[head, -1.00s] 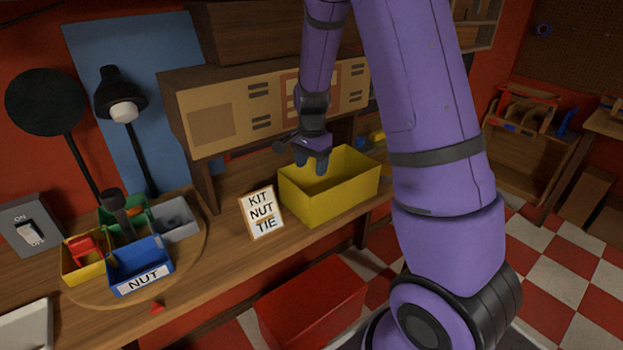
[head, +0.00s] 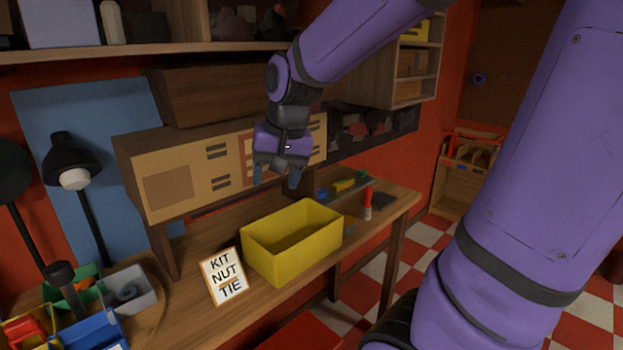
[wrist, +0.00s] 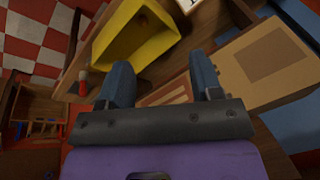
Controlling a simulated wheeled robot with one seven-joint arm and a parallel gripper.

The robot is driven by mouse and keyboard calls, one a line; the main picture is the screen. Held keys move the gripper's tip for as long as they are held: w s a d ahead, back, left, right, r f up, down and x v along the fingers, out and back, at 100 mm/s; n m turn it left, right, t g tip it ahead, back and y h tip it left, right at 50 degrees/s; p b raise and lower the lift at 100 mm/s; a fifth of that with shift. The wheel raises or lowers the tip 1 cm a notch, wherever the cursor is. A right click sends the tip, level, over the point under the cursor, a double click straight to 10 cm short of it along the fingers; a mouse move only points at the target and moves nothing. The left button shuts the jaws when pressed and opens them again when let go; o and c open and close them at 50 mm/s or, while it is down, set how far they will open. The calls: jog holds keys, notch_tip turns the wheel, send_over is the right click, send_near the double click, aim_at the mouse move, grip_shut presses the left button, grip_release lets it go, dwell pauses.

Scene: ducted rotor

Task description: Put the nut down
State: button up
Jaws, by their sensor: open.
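My gripper (head: 276,178) is open, above and behind the yellow bin (head: 262,253) on the workbench. In the wrist view its two blue fingers (wrist: 160,72) are apart with nothing between them. The yellow bin (wrist: 112,58) lies beyond the fingertips there. A small dim shape (wrist: 143,20) shows inside the bin; I cannot tell whether it is the nut. In the head view the near wall hides most of the bin's floor. A card reading "KIT NUT TIE" (head: 224,277) leans left of the bin.
Small coloured bins stand at the lower left, among them a blue one (head: 90,333) and a grey one (head: 130,290). A desk lamp (head: 72,165) and a wooden cabinet (head: 180,188) stand behind. A red-topped item (head: 367,203) stands right of the yellow bin.

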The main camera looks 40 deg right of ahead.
jog(key=s+a+r+n+t, duration=0.1)
jog(key=s+r+n, duration=0.1)
jog(key=s, duration=0.4)
jog(key=s+a+r+n+t, duration=0.1)
jog(key=s+a+r+n, duration=0.1)
jog(key=s+n, duration=0.2)
jog(key=s, duration=0.3)
jog(key=shift+s+r+h, duration=0.15)
jog(key=shift+r+h, duration=0.2)
jog(key=shift+h, duration=0.05)
dwell(1.4)
